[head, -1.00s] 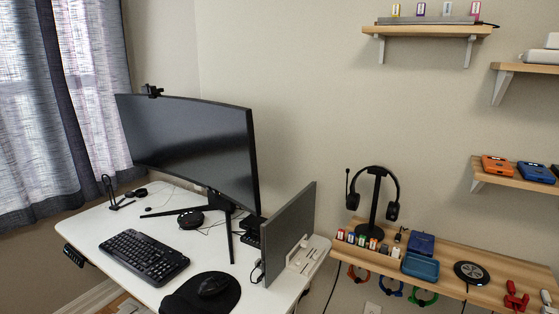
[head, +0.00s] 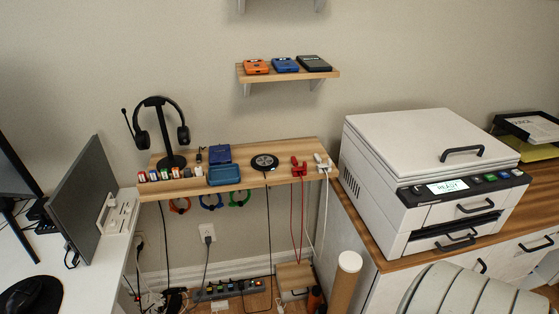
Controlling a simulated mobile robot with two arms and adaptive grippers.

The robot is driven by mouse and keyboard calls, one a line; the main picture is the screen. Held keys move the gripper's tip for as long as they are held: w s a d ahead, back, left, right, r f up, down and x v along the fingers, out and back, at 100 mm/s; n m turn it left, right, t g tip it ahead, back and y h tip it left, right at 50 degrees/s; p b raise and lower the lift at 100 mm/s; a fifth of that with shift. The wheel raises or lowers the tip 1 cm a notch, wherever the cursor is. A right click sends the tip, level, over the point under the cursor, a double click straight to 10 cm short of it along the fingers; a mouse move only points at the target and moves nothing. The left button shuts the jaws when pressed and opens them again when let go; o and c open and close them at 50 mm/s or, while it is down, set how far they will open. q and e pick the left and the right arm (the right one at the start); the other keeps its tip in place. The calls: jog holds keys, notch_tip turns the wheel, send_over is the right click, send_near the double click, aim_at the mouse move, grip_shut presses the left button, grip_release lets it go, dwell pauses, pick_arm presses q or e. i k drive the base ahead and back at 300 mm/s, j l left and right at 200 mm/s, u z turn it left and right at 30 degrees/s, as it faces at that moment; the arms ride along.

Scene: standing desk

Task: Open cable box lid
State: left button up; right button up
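A small box with a wood-coloured top (head: 294,275) and a pale front stands on the floor below the wall shelf, near the side of the printer cabinet. It looks like the cable box. Its top appears to lie flat, but it is small and partly hidden by things in front, so I cannot tell for sure whether the lid is shut. Neither of my grippers is in view.
A power strip (head: 229,288) with cables lies left of the box. A brown cardboard tube (head: 346,283) and a dark bottle (head: 314,299) stand near its right. The wooden shelf (head: 285,174) is above. A white printer (head: 425,180) sits on the cabinet at right.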

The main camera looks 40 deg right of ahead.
aim_at(292, 276)
jog(key=z, duration=0.4)
jog(key=l+z, duration=0.15)
jog(key=z, duration=0.2)
jog(key=i+z, duration=0.1)
jog(key=z, duration=0.7)
jog(key=i+l, duration=0.05)
